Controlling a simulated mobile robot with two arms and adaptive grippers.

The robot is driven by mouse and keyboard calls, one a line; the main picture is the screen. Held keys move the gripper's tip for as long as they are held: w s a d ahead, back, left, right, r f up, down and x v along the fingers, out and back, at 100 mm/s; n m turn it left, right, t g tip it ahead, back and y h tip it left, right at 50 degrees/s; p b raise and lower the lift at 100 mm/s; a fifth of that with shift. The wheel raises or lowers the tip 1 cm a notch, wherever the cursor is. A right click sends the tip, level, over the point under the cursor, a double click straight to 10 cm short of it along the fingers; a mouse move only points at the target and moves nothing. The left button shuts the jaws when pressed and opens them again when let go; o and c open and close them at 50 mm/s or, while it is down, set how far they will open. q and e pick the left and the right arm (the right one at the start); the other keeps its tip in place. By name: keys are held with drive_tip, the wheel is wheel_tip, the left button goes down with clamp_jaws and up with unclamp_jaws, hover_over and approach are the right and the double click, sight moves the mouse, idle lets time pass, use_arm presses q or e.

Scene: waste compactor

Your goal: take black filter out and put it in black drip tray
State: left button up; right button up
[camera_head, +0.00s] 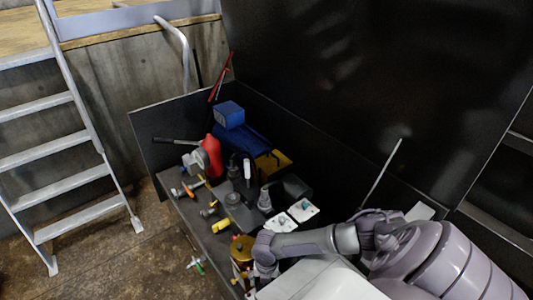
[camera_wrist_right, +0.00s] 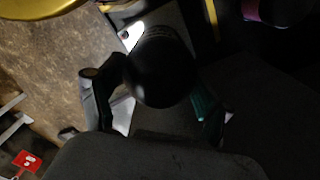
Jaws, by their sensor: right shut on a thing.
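A smooth, round-ended black object, which looks like the black filter (camera_wrist_right: 163,72), sits between the fingers of my right gripper (camera_wrist_right: 155,88) in the right wrist view. The right gripper is shut on it. In the head view my right arm comes in from the lower right and bends down near a gold cylinder (camera_head: 242,248); the fingers and the filter cannot be made out there. I cannot pick out the black drip tray for certain in either view. My left gripper is not in view.
A dark bench (camera_head: 215,238) holds several tools, a red item (camera_head: 212,153), a blue box (camera_head: 229,114) and white plates (camera_head: 303,210). A tall black panel (camera_head: 385,80) stands behind. A metal ladder (camera_head: 70,145) is at the left. Brown floor lies in front.

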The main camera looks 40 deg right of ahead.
drive_tip(key=shift+w, duration=0.1)
drive_tip(key=n+b, duration=0.2)
drive_tip(key=n, duration=0.3)
drive_tip(key=o, duration=1.2)
